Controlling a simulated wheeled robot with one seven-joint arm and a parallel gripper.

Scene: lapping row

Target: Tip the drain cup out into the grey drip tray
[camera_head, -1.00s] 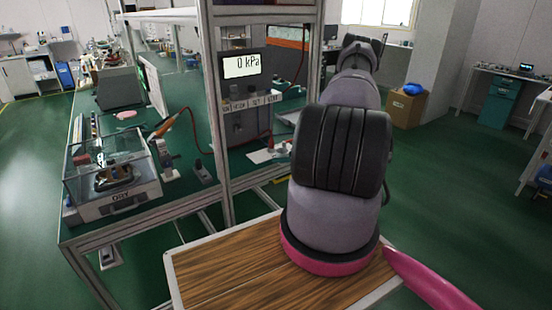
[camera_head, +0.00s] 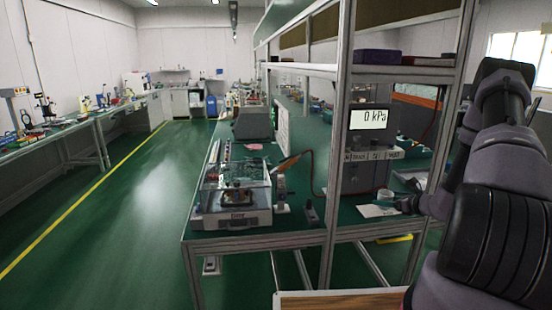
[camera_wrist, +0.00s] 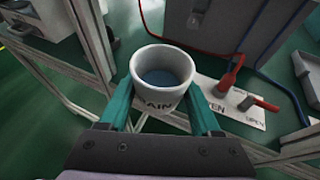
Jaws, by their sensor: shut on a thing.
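The drain cup (camera_wrist: 163,80) is a white cup with dark lettering, partly covered, on its side. It looks upright, with bluish-grey liquid inside. My gripper (camera_wrist: 163,103) is shut on it, a teal finger on each side. In the head view the cup (camera_head: 386,197) is small, at the bench's right part in front of the pressure unit, with my gripper (camera_head: 398,203) at its right.
A white labelled card (camera_wrist: 232,102) with a red-handled valve (camera_wrist: 230,78) lies right of the cup. The pressure unit (camera_head: 366,150) reads 0 kPa. A frame post (camera_head: 338,150) stands left of it. A clear-lidded machine (camera_head: 233,200) sits on the left bench. The floor at left is clear.

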